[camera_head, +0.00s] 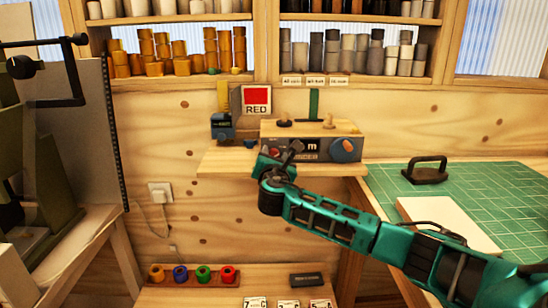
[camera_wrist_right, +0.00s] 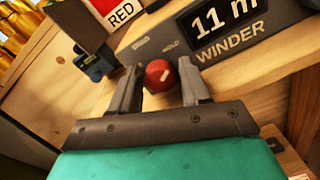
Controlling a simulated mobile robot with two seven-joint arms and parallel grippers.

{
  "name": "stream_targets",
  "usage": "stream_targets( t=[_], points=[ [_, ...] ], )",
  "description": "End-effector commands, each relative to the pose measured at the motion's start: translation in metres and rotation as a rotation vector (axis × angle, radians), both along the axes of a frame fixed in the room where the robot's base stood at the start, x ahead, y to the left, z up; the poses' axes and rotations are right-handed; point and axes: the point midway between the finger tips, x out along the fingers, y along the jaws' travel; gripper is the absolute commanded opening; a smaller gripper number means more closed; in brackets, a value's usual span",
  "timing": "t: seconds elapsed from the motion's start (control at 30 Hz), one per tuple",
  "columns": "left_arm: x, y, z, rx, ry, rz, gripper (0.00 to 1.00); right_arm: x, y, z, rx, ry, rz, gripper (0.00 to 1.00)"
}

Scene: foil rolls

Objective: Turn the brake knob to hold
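The winder (camera_head: 315,132) stands on a wooden shelf, with a dark front panel (camera_wrist_right: 215,35) showing "11 m" and "WINDER". The red brake knob (camera_wrist_right: 161,74) with a short pale mark sits at the panel's lower left in the right wrist view. A label that seems to read "HOLD" (camera_wrist_right: 170,45) is just above it. My right gripper (camera_wrist_right: 160,84) is open, with one finger on each side of the knob; I cannot tell whether they touch it. In the head view the right gripper (camera_head: 290,153) is in front of the panel's left part. My left gripper is not in view.
A small blue device (camera_head: 223,127) and a red "RED" sign (camera_head: 256,99) are to the left. A green cutting mat (camera_head: 500,190) with a black-handled weight (camera_head: 427,171) lies right.

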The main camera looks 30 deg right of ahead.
Motion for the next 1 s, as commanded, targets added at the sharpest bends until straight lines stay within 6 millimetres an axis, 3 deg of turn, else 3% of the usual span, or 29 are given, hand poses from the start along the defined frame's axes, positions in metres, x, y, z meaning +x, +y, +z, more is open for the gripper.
stream_targets(
  t=[0.13,0.53,1.0],
  points=[
    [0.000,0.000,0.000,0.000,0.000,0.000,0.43,0.000,0.000,0.000,-0.001,0.001,0.000,0.60],
    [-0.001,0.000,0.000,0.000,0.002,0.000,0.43,-0.009,0.006,0.000,-0.002,0.002,0.001,0.60],
    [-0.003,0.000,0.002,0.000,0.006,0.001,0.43,-0.081,0.053,0.001,-0.001,0.002,0.003,0.60]
  ],
)
